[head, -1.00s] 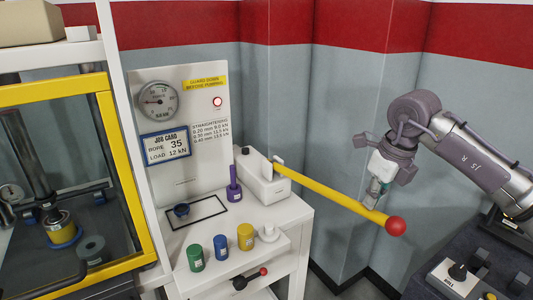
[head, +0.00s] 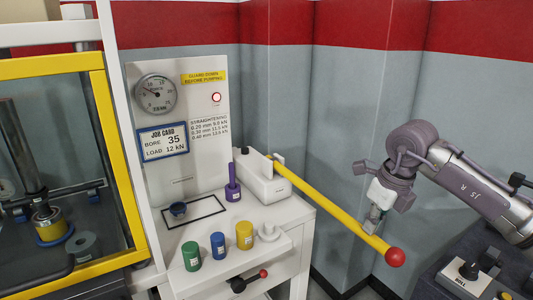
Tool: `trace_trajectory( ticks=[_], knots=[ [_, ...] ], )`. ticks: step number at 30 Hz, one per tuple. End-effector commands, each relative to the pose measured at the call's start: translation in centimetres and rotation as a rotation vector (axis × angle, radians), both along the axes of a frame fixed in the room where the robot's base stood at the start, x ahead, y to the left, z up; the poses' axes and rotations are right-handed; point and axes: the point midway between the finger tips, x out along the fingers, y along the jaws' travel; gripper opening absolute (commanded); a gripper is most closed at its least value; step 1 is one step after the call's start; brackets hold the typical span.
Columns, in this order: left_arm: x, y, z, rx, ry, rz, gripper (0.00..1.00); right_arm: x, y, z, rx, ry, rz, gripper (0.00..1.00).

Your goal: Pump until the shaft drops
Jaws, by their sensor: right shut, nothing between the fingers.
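The yellow pump lever (head: 330,207) with a red ball knob (head: 394,257) slopes down to the right from the white pump block (head: 262,182). My right gripper (head: 374,222) is shut and empty, its fingertips at the lever's top side near the knob; I cannot tell whether they touch. The dark vertical shaft (head: 22,150) stands behind the yellow-framed guard at left, above a brass-coloured cylinder (head: 49,226) with a blue ring at its base. The round gauge (head: 155,94) has its needle pointing left and slightly up. My left gripper is out of view.
A job card (head: 163,142) reads bore 35, load 12 kN. Green (head: 191,256), blue (head: 218,246) and yellow (head: 245,236) cylinders stand on the bench front. A purple tool (head: 232,183) stands upright behind them. A control box (head: 468,278) is at lower right.

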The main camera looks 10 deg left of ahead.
Motion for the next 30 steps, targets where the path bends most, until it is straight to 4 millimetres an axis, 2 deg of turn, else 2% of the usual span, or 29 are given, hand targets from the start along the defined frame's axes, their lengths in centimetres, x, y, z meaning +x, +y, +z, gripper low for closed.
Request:
trace_trajectory(
  ticks=[1, 15, 25, 28, 30],
  knots=[
    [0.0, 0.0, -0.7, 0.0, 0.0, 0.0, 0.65, -0.1, 0.0, -1.0, -0.001, 0.003, 0.0, 0.0],
    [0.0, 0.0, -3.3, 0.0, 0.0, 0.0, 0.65, -0.2, -0.2, -4.8, -0.002, 0.004, -0.001, 0.0],
    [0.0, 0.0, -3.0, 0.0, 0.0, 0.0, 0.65, -0.2, -0.2, -4.5, -0.002, 0.002, -0.001, 0.0],
    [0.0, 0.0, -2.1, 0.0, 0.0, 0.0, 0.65, -0.1, -0.2, -3.2, -0.002, 0.001, -0.001, 0.0],
    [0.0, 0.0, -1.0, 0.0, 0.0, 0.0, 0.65, -0.1, -0.1, -1.7, -0.001, -0.001, 0.0, 0.0]
  ],
)
